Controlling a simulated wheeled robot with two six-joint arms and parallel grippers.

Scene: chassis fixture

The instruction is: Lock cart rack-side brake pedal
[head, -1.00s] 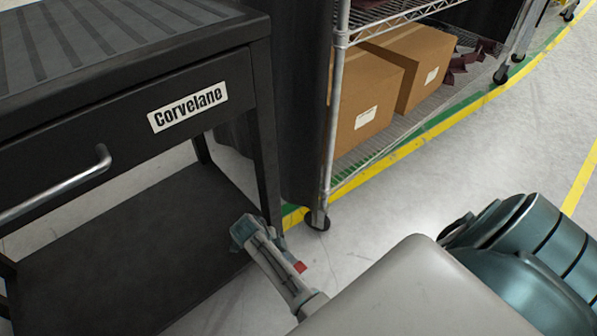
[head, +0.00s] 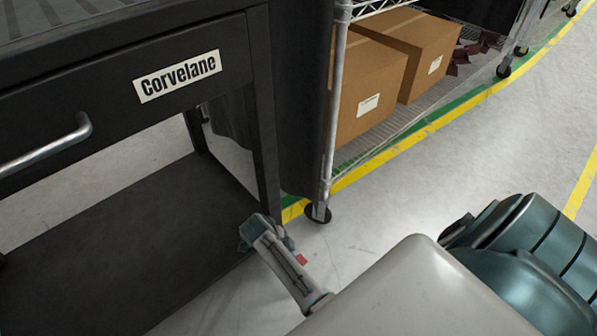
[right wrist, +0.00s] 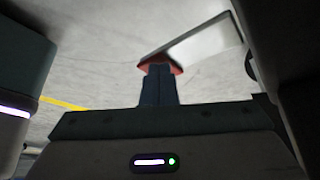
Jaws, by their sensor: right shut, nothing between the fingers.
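The black cart (head: 258,120), labelled Corvelane, fills the left of the head view. A small red patch (head: 301,260), apparently the brake pedal, shows low by the cart's right front leg, partly behind my right arm. The right wrist view shows a red pedal pad (right wrist: 160,63) beside a pale flat bar (right wrist: 190,42). My right gripper (right wrist: 159,70) is shut and empty, its fingertips overlapping the pad's lower edge in that view. I cannot tell whether they touch. In the head view, my right wrist covers the fingertips. My left gripper is not in view.
A wire rack (head: 337,110) on casters holds cardboard boxes (head: 368,88) just right of the cart. One rack caster (head: 318,213) stands near the cart leg. Yellow and green floor tape (head: 415,138) runs along the rack. Floor to the right is open.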

